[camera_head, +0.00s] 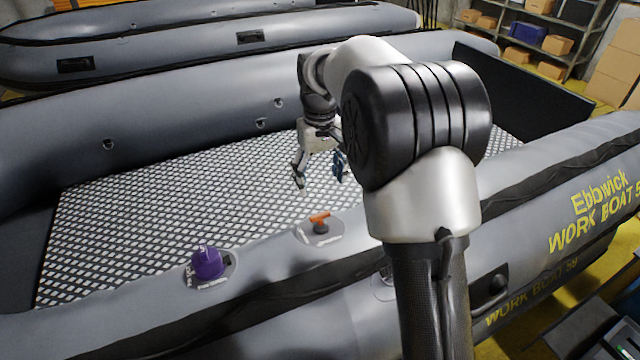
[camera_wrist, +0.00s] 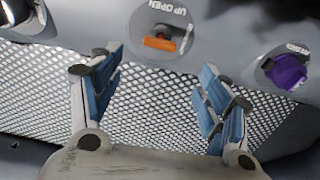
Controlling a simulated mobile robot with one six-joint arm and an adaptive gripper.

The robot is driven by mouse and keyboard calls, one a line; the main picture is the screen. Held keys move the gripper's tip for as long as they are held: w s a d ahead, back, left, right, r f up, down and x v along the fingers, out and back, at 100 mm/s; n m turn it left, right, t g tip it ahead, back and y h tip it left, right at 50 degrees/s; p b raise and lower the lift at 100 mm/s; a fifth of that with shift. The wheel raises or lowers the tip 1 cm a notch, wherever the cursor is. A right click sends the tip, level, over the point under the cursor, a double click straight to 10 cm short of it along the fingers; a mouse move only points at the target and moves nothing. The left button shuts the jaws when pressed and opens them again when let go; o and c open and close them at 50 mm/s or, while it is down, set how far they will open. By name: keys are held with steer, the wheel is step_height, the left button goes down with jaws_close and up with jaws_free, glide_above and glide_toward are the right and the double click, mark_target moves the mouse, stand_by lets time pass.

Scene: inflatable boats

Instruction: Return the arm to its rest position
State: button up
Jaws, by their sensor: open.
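My gripper (camera_head: 319,175) hangs below my bent arm over the boat's patterned floor, fingers pointing down. In the wrist view my gripper (camera_wrist: 160,100) shows two blue-padded fingers spread apart with nothing between them. The grey inflatable boat (camera_head: 200,105) lies under the arm. On its near tube sit an orange valve handle (camera_head: 319,217) and a purple valve cap (camera_head: 207,263). In the wrist view the orange handle (camera_wrist: 160,44) sits beyond the fingertips beside "UP OPEN" lettering, and the purple cap (camera_wrist: 286,71) is to its right. My gripper touches neither.
A second grey boat (camera_head: 180,45) lies behind. Shelves (camera_head: 545,25) with boxes stand at the back right, beside stacked cartons (camera_head: 615,70). A dark case (camera_head: 590,335) is at the lower right. The white-and-black patterned boat floor (camera_head: 130,220) is bare.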

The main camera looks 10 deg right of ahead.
stand_by(0.4)
steer(key=s+r+m+t+b, duration=0.1)
steer(key=s+r+t+b, duration=0.15)
steer(key=s, duration=0.95)
steer(key=s+r+m+t+b, duration=0.1)
steer(key=s+r+b, duration=0.2)
steer(key=s, duration=0.9)
steer(key=s+f+t+b, duration=0.1)
steer(key=s+f, duration=0.4)
steer(key=s, duration=0.4)
steer(key=shift+s+f+b, duration=0.15)
steer(key=shift+f+b, duration=0.2)
steer(key=shift+b, duration=0.05)
steer(key=shift+a, duration=0.1)
